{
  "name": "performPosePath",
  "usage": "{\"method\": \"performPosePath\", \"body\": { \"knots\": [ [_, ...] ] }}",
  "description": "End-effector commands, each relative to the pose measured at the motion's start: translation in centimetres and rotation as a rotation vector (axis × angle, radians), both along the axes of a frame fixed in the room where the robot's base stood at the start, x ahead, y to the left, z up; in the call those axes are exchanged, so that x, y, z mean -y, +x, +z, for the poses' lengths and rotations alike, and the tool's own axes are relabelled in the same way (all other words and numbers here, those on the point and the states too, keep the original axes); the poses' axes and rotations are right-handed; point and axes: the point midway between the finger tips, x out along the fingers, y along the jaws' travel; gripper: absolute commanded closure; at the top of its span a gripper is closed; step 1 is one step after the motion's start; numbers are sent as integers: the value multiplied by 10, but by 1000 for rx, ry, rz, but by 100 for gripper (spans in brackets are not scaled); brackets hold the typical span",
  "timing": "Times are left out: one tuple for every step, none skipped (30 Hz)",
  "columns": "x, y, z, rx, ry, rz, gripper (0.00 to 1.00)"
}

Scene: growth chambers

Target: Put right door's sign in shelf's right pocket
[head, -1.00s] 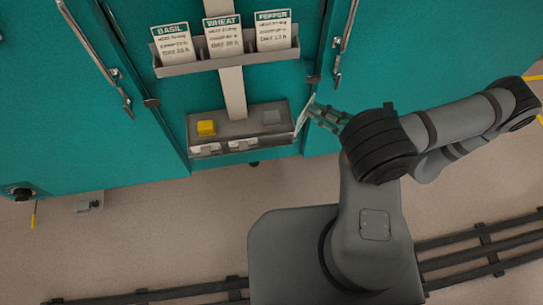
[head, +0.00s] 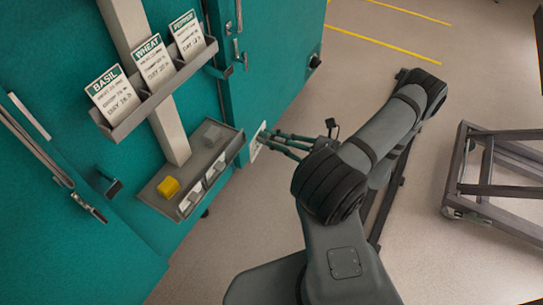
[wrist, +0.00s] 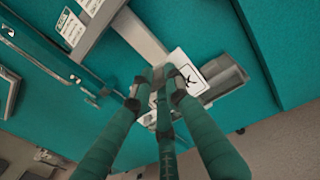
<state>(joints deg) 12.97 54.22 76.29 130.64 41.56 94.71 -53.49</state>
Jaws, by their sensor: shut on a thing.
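My gripper (head: 267,139) is shut on a white sign (head: 256,149), which I take to be the right door's sign. In the wrist view the sign (wrist: 181,65) shows a black symbol, with my fingertips (wrist: 156,88) at its lower left edge. In the head view the sign is tilted, just beyond the right end of the grey lower shelf (head: 229,152). White pieces (head: 195,192) show along the shelf's front. I cannot tell which pocket is empty. Whether the sign touches the shelf is unclear.
A yellow block (head: 168,187) and a grey block (head: 212,135) sit on the lower shelf. Above it a rack (head: 135,120) holds BASIL, WHEAT and PEPPER cards. Teal doors with handles flank the shelf.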

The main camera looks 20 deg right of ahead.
Motion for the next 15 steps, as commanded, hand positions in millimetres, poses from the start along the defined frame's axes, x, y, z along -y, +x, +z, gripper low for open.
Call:
{"method": "performPosePath", "body": {
  "knots": [
    [3,9,-29,1,-9,-16,100],
    [5,14,-36,3,-14,-28,100],
    [8,21,-43,4,-20,-42,100],
    [10,25,-48,4,-23,-54,100],
    [12,29,-52,6,-27,-62,100],
    [14,33,-56,8,-32,-73,100],
    [15,36,-58,9,-34,-79,100],
    [16,38,-60,10,-36,-84,100],
    [17,41,-62,10,-38,-90,100],
    [17,42,-62,10,-39,-93,100],
    [17,43,-63,10,-40,-95,100],
    [17,45,-63,10,-40,-96,100],
    [16,46,-63,11,-40,-97,100],
    [15,47,-62,11,-40,-97,100],
    [14,48,-63,11,-40,-97,100]
  ]
}}
